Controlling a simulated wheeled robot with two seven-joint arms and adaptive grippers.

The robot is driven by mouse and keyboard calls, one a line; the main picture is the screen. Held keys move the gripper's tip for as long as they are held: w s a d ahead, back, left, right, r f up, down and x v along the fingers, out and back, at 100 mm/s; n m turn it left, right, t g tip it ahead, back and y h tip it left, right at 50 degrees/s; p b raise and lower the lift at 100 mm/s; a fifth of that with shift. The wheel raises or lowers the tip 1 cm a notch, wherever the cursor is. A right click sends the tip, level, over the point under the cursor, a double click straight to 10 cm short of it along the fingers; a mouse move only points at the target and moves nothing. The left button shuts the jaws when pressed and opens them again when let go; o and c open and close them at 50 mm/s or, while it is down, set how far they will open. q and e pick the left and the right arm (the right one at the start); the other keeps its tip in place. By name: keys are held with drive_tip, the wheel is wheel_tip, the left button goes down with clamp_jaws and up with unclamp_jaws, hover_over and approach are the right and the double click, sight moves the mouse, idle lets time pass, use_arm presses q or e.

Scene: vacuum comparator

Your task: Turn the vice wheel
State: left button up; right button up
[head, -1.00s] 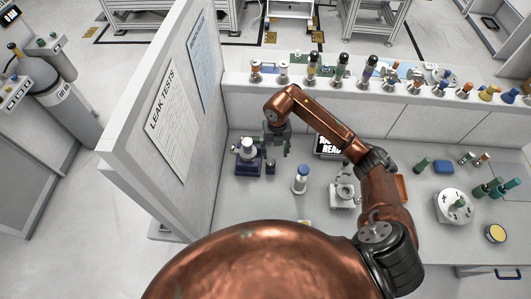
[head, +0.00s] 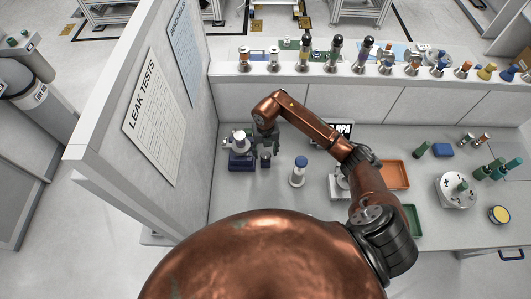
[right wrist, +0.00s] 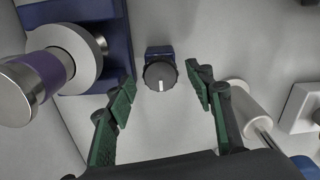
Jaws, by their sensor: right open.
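A dark round knob (right wrist: 160,74) with a white pointer mark sits on a small blue base in the right wrist view. In the head view it is a small dark shape (head: 265,160) beside the blue-based fixture. That fixture (head: 241,160) carries a pale cylinder with a metal end and purple band (right wrist: 52,74). Which part is the vice wheel I cannot tell for sure. My right gripper (right wrist: 161,82) is open, its green-padded fingers on either side of the knob in the picture, with gaps to it. In the head view the gripper (head: 265,146) is over the knob. My left gripper is not shown.
A white bottle with a blue cap (head: 299,172) stands right of the gripper. A pale grey device (head: 339,184) is partly behind my arm. The partition wall (head: 190,130) is close on the left. Bare bench (head: 285,195) lies in front.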

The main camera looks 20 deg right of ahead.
drive_tip(key=shift+f, duration=0.7)
drive_tip(key=shift+c, duration=0.6)
drive_tip(key=c, duration=1)
drive_tip(key=shift+c, duration=0.2)
drive_tip(key=shift+d, duration=0.1)
